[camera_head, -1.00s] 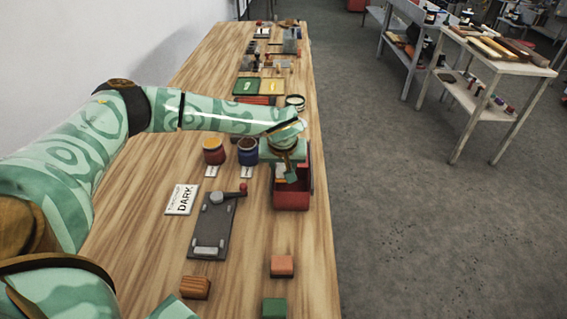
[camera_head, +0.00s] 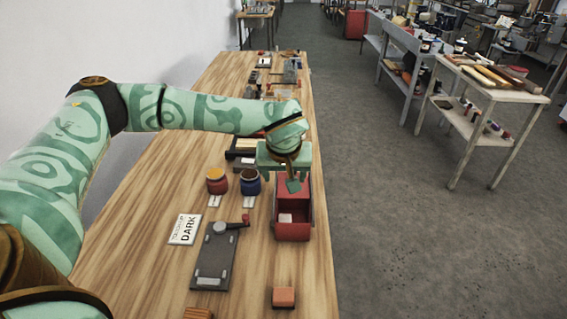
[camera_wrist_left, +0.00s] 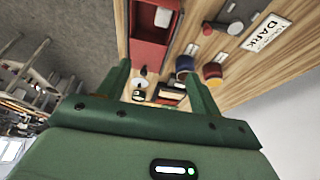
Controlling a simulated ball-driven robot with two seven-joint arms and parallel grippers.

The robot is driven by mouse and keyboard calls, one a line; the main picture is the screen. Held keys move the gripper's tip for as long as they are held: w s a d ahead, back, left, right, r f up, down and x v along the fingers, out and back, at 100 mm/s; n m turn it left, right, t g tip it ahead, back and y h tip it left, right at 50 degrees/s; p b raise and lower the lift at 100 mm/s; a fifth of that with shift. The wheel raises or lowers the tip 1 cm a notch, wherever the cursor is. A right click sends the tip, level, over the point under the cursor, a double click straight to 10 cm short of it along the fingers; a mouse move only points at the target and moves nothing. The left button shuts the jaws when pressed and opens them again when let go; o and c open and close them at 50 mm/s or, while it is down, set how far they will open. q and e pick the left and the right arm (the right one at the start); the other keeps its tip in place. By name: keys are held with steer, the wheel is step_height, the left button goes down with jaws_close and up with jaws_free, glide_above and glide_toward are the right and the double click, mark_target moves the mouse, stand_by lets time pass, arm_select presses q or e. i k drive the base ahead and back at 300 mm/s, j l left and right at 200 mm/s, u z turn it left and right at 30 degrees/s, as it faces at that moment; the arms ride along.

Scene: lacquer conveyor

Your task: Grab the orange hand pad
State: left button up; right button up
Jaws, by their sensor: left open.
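An orange block (camera_head: 284,297), which looks like the orange hand pad, lies on the wooden table near the bottom of the head view. My left gripper (camera_head: 284,174) is open, at the far end of the red bin, well beyond the orange block. In the left wrist view, its two fingers (camera_wrist_left: 158,82) stand apart with nothing between them. I cannot make out the orange block in that view. My right gripper is not in view.
The red bin (camera_head: 293,230) holds a pale block and stands between my left gripper and the orange block. A grey plate with a red-knobbed lever (camera_head: 214,258), a "DARK" card (camera_head: 185,229) and two jars (camera_head: 217,181) are to the left. A brown block (camera_head: 198,313) is cut off below.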

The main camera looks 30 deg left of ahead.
mark_target(282, 298)
steer(key=l, duration=0.5)
steer(key=k+l, duration=0.15)
steer(key=l, duration=0.8)
steer(key=k, duration=0.05)
